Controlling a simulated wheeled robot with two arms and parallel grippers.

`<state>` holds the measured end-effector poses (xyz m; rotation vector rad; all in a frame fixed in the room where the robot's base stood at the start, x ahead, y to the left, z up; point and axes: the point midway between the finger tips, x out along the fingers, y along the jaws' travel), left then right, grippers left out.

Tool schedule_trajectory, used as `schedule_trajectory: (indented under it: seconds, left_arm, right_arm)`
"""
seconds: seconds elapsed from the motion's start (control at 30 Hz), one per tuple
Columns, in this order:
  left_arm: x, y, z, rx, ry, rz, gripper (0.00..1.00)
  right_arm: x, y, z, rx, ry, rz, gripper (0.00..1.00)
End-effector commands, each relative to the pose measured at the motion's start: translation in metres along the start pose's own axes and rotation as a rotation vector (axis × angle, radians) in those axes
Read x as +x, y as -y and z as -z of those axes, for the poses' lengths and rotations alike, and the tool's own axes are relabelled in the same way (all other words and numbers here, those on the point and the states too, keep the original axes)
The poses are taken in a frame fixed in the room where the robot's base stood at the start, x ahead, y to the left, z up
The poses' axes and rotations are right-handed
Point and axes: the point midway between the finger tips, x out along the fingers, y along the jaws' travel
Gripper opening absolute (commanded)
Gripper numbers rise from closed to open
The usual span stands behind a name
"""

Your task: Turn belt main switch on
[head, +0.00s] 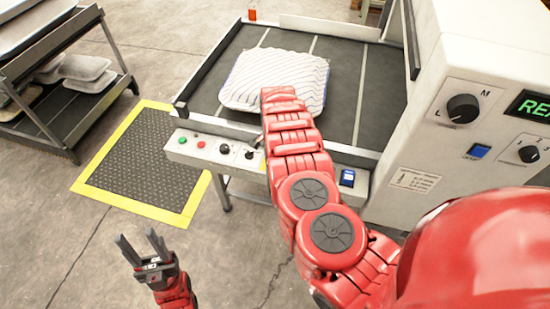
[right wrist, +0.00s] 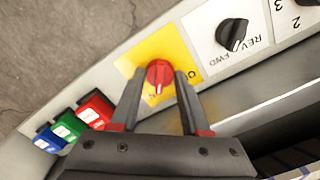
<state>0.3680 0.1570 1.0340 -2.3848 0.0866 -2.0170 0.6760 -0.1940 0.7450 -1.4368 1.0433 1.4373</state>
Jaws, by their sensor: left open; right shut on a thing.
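The belt main switch is a red rotary knob (right wrist: 158,72) on a yellow plate (right wrist: 190,48) in the right wrist view. A pale mark shows on the knob's lower side. My right gripper (right wrist: 158,88) is shut on this knob, one finger on each side. In the head view my right arm (head: 295,150) reaches over the front control panel (head: 212,157) and hides the knob and the gripper's fingers. My left gripper (head: 139,241) is open and empty, low at the left over the floor, away from the panel.
A white pillow (head: 275,78) lies on the dark belt (head: 372,95) behind the panel. The wrist view shows a black REV/FWD knob (right wrist: 232,33) and red (right wrist: 95,110), green and blue buttons nearby. A machine cabinet (head: 405,150) stands right; a rack (head: 110,75) stands left.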

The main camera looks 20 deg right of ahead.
Motion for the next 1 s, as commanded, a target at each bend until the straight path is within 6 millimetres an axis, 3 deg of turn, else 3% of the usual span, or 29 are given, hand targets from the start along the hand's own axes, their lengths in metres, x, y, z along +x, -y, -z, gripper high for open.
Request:
schedule_trajectory:
  seconds: [0.33, 0.83, 0.87, 1.0]
  left_arm:
    - [-0.0048, -0.0002, -0.0008, 0.0, 0.0, 0.0, 0.5]
    - [-0.005, -0.0002, -0.0009, 0.0, 0.0, 0.0, 0.5]
    - [-0.005, -0.0002, -0.0008, 0.0, 0.0, 0.0, 0.5]
    - [-0.005, -0.0002, -0.0008, 0.0, 0.0, 0.0, 0.5]
  right_arm:
    - [-0.0001, 0.0011, -0.0001, 0.121, -0.002, 0.002, 0.0]
    - [-0.0006, 0.0009, 0.0001, 0.14, -0.001, 0.002, 0.0]
    - [-0.0007, 0.001, 0.0001, 0.14, -0.001, 0.003, 0.48]
    - [-0.0005, 0.0007, 0.0001, 0.139, 0.0, 0.002, 0.73]
